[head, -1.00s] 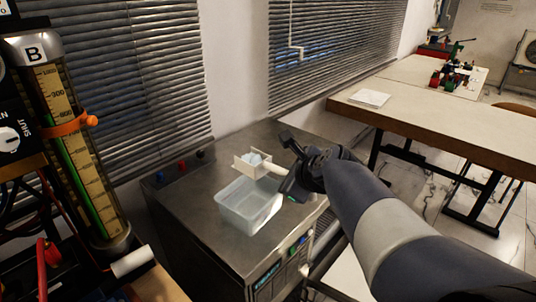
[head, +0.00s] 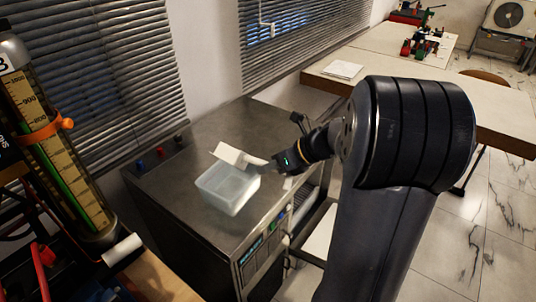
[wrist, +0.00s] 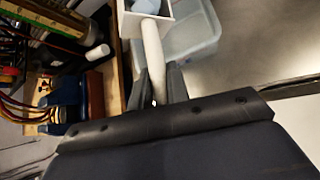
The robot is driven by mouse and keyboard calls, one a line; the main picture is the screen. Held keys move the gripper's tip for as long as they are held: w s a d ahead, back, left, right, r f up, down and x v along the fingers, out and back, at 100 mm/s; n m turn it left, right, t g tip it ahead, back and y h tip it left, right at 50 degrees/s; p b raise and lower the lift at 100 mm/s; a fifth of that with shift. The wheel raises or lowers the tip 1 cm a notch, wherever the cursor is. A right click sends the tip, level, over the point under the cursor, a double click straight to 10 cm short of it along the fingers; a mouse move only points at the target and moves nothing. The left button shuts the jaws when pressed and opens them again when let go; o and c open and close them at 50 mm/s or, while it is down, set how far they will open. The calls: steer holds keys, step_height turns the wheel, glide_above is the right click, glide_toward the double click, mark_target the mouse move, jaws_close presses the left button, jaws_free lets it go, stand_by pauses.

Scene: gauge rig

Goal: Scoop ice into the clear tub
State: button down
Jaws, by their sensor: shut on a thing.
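The clear tub (head: 228,190) stands upright on the steel top. My gripper (head: 272,165) is to the right of the tub and shut on the handle of a white scoop (head: 232,155). The scoop is tilted above the tub's far edge, its pale outer side showing in the head view, so its inside is hidden there. In the wrist view, the scoop handle (wrist: 153,55) runs between my fingers, and pale blue ice (wrist: 146,6) shows in the scoop. The tub (wrist: 197,35) is beside it. I cannot tell whether ice is in the tub.
The steel cabinet top (head: 180,205) is mostly bare around the tub. A gauge column with an orange clamp (head: 45,130) stands at left. A long table (head: 390,75) is behind at right.

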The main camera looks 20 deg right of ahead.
steer(key=m+y+p, duration=0.1)
steer(key=p, duration=0.1)
steer(key=g+y+p, duration=0.1)
steer(key=p, duration=0.1)
steer(key=shift+w+d+f+m+p, duration=0.1)
steer(key=shift+d+f+m+p, duration=0.1)
steer(key=shift+f+m+p, duration=0.2)
steer(key=shift+d+f+m+g+y+p, duration=0.1)
steer(key=shift+f+m+g+y+p, duration=0.4)
steer(key=shift+y+p, duration=0.55)
steer(key=shift+w, duration=0.1)
